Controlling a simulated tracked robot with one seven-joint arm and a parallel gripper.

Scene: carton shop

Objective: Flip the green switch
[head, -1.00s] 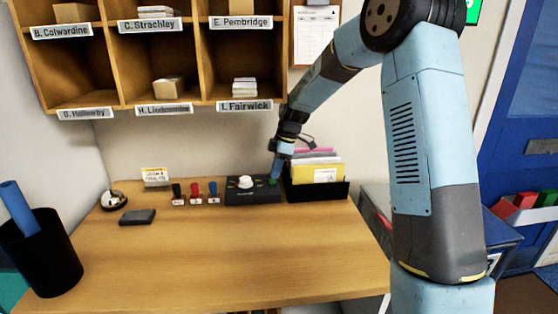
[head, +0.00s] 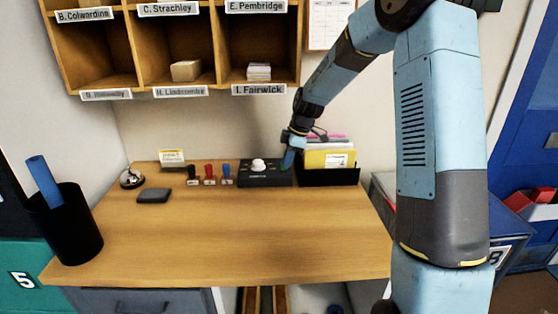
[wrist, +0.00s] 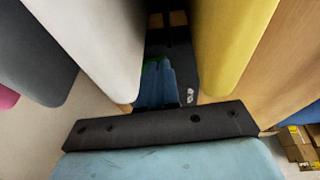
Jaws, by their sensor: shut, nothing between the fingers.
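A dark control box (head: 257,180) with a white knob (head: 258,164) stands at the back of the desk. The green switch is at its right end, mostly hidden by my gripper (head: 287,164). My gripper is shut and empty, pointing down with its blue tips at or just above the switch. I cannot tell whether they touch. In the wrist view the shut blue fingers (wrist: 158,86) are in a narrow gap, with a little green showing beside them. The switch's position cannot be read.
A black file rack (head: 328,176) with yellow and white folders stands close to the right of my gripper. Red and blue stamps (head: 210,174) stand left of the box. Pigeonholes (head: 180,60) hang above. The front of the desk (head: 230,235) is clear.

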